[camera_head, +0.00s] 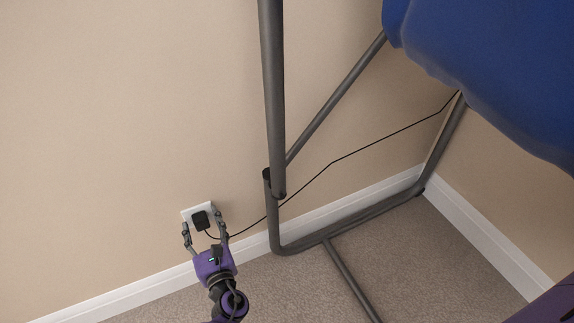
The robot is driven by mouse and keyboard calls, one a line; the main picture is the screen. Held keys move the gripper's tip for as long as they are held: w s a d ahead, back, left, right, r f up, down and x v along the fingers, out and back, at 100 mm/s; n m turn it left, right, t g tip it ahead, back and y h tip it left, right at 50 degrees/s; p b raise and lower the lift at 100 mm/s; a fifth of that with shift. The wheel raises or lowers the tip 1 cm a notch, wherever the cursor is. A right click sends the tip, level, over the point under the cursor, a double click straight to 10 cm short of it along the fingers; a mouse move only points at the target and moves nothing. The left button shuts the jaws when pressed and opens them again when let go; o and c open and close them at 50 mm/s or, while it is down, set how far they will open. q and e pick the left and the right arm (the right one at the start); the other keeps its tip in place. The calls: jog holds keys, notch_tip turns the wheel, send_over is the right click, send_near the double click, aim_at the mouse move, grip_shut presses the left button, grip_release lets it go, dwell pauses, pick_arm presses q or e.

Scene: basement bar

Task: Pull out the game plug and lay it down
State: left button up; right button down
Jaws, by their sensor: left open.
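The black game plug (199,220) sits in a white wall socket (209,207) low on the beige wall, at the lower left of the head view. A thin black cord (330,163) runs from it to the right and up behind the metal frame. My left gripper (205,230) is open just in front of the plug, with one finger to its left and one to its right. I cannot tell whether the fingers touch the plug. My right gripper is not in view.
A grey tubular metal frame (271,100) stands right of the socket, its foot bars on the carpet (300,285). A blue rounded object (490,70) hangs at the upper right. A white skirting board (130,296) runs along the wall. Carpet beside the frame is clear.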

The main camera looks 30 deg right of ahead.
aim_at(203, 226)
pick_arm(q)
grip_shut()
dwell(0.4)
jog(key=shift+s, duration=0.15)
jog(key=shift+s+p, duration=0.5)
jog(key=shift+s, duration=2.35)
